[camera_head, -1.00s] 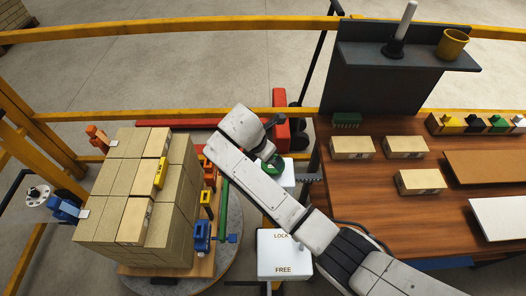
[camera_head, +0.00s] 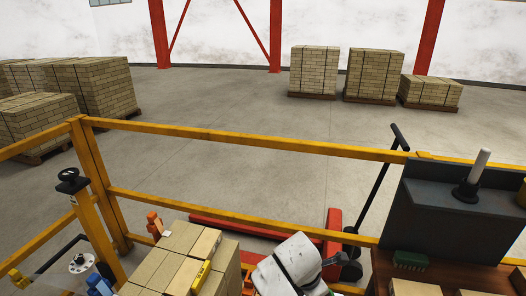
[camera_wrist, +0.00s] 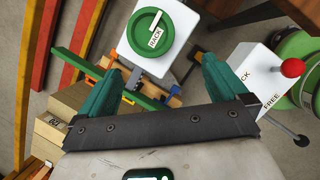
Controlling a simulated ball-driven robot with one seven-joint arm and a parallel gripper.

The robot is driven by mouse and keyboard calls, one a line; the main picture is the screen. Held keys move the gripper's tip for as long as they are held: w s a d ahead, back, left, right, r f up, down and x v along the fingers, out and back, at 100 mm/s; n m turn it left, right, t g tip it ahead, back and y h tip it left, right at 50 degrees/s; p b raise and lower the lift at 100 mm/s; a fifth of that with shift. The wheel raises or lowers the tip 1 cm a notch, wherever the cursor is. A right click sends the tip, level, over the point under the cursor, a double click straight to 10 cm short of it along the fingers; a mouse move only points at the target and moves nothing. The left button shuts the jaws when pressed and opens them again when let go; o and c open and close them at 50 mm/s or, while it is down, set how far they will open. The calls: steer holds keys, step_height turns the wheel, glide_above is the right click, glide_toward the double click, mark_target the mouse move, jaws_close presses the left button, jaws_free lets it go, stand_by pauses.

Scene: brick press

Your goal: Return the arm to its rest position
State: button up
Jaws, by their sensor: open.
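My gripper (camera_wrist: 162,78) shows in the wrist view with its two teal fingers spread wide apart. Nothing is between the fingers. They hang above a white box with a green round knob marked RACK (camera_wrist: 150,32). A second white box with a red ball lever (camera_wrist: 292,67) and the word FREE is to the right of the fingers. In the head view only a white, worn part of my arm (camera_head: 290,265) shows at the bottom edge, right of the brick stack (camera_head: 175,270).
Yellow rails (camera_head: 250,142) run across behind the stack. The workbench (camera_head: 455,272) with a dark upright panel (camera_head: 440,215) is at the lower right. Brick pallets stand on the far floor, which is otherwise open.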

steer(key=s+d+f+m+y, duration=0.1)
steer(key=s+f+m, duration=0.2)
steer(key=s, duration=0.2)
steer(key=s+d+f+m+y+b, duration=0.1)
steer(key=s+f+m, duration=0.2)
steer(key=s, duration=0.3)
steer(key=s+d+f+m+y+b, duration=0.1)
steer(key=s+f+m, duration=0.2)
steer(key=s+m, duration=0.2)
steer(key=shift+s+d+f+g, duration=0.1)
steer(key=shift+s+d+g, duration=0.05)
steer(key=shift+s+g, duration=0.3)
steer(key=s+d+m+b, duration=0.1)
steer(key=s+d+m, duration=0.3)
steer(key=s, duration=0.5)
steer(key=s+d+m+b, duration=0.1)
steer(key=s+d+m, duration=0.4)
steer(key=s+m, duration=0.3)
steer(key=shift+s+r, duration=0.2)
steer(key=shift+s, duration=0.25)
